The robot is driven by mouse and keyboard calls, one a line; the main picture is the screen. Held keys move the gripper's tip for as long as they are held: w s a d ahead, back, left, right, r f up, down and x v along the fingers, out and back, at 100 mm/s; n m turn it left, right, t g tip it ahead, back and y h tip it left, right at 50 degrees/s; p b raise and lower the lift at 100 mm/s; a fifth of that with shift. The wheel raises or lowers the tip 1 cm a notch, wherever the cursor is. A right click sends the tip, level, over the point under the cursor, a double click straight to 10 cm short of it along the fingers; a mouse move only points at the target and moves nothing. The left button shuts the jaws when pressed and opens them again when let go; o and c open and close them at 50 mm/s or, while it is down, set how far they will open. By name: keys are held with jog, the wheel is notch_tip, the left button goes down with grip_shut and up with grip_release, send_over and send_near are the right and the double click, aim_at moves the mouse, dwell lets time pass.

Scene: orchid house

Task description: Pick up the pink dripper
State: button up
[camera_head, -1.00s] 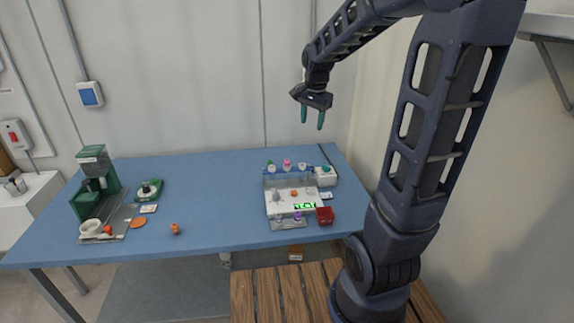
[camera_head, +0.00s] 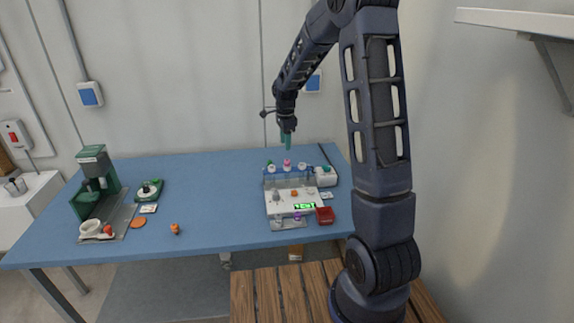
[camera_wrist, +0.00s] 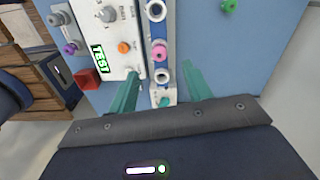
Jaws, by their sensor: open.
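The pink dripper (camera_head: 287,163) stands upright in the middle of a clear rack on the blue table. In the wrist view, its pink top (camera_wrist: 160,53) sits within a white ring. My gripper (camera_head: 287,148) points down just above the rack, in line with the pink dripper. In the wrist view, my gripper (camera_wrist: 160,72) is open, with teal fingers apart to either side of the rack line. Nothing is between the fingers in their grip; how far the tips are above the dripper is hard to tell.
Beside the pink one stand a green-topped dripper (camera_head: 269,163) and a blue-topped dripper (camera_head: 303,165). A white device with a green display (camera_head: 305,206) and a red box (camera_head: 325,215) are in front. A green machine (camera_head: 98,170) stands far left.

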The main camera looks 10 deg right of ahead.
aim_at(287, 160)
jog(key=shift+s+d+f, duration=0.1)
jog(key=shift+d+f, duration=0.05)
jog(key=shift+f, duration=2.1)
jog(key=shift+d+f, duration=0.1)
jog(key=shift+f, duration=2.15)
jog(key=c, duration=1.1)
